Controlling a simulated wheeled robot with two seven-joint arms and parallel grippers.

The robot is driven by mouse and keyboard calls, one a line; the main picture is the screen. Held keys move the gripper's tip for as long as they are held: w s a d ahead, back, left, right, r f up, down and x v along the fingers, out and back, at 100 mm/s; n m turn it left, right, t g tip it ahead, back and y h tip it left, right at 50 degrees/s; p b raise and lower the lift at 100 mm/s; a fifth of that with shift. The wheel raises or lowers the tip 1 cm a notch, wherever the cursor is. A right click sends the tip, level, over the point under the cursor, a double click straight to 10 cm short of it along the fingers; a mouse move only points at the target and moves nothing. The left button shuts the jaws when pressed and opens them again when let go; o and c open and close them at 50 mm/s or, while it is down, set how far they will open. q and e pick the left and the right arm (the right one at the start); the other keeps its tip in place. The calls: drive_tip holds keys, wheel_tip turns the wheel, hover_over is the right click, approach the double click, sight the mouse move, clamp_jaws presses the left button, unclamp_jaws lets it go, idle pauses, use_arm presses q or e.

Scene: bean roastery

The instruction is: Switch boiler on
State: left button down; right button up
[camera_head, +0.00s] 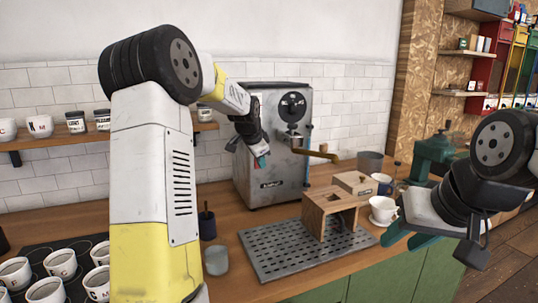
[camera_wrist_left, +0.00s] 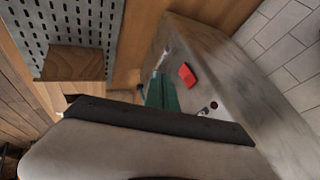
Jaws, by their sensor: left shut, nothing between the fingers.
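The grey metal espresso machine with the boiler (camera_head: 272,185) stands on the wooden counter against the tiled wall. A black round gauge (camera_head: 292,106) and a portafilter with a wooden handle (camera_head: 318,154) are on its front. A red switch (camera_wrist_left: 187,75) shows on the machine's side in the left wrist view; the head view does not show it clearly. My left gripper (camera_head: 262,161) is shut and empty in front of the machine's left part. Its green fingers (camera_wrist_left: 162,94) appear close to the red switch; contact cannot be told. My right gripper (camera_head: 408,236) is open and empty at the counter's front right.
A perforated grey tray (camera_head: 275,254) lies before the machine, with a wooden box (camera_head: 330,212) on it. A white cup (camera_head: 383,210) and a green grinder (camera_head: 433,155) stand at right. A glass (camera_head: 216,260) and several mugs (camera_head: 62,262) stand at left.

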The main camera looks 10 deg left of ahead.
use_arm(q)
drive_tip(key=w+a+f, duration=0.2)
drive_tip(key=w, duration=0.3)
drive_tip(key=shift+f, duration=0.4)
drive_tip(key=shift+w+a+f, duration=0.15)
drive_tip(key=shift+a, duration=0.05)
drive_tip(key=shift+r, duration=0.95)
